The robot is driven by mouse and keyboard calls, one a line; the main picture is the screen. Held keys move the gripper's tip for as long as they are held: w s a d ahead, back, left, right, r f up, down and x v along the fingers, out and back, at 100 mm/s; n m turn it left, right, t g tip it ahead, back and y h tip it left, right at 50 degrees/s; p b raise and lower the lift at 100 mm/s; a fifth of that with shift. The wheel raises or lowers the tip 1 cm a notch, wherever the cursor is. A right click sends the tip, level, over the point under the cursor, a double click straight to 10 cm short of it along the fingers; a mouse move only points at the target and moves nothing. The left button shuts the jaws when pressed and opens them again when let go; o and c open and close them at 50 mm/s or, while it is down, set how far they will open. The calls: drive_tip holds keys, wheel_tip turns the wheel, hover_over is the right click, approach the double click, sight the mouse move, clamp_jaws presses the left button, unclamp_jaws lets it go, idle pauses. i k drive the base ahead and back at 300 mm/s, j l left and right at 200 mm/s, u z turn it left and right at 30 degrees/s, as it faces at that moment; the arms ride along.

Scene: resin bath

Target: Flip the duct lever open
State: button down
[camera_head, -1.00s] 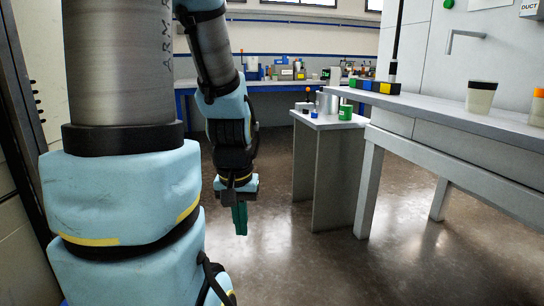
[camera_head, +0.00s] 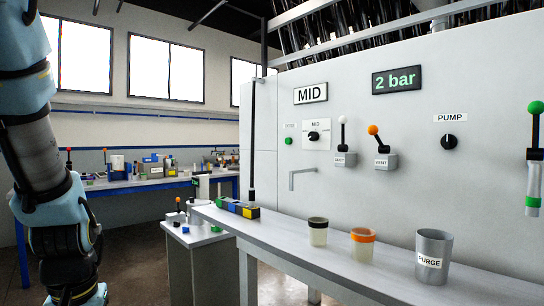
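The duct lever (camera_head: 343,135) is a dark stick with a white ball on top. It stands about upright from a small grey box (camera_head: 345,160) on the pale wall panel, right of the centre of the head view. The small label on the box is hard to read now; the earlier view shows a box there marked DUCT. My arm hangs down at the far left, well away from the lever. My gripper lies below the bottom edge of the picture, so its fingers are hidden.
An orange-ball lever marked VENT (camera_head: 380,147) sits just right of the duct lever. Below the panel, a bench (camera_head: 290,232) carries two cups and a grey PURGE beaker (camera_head: 433,257). A green-ball lever (camera_head: 535,145) is at far right. A low side table (camera_head: 195,238) stands left of the bench.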

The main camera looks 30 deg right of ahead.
sight(342, 120)
drive_tip(key=z, duration=1.6)
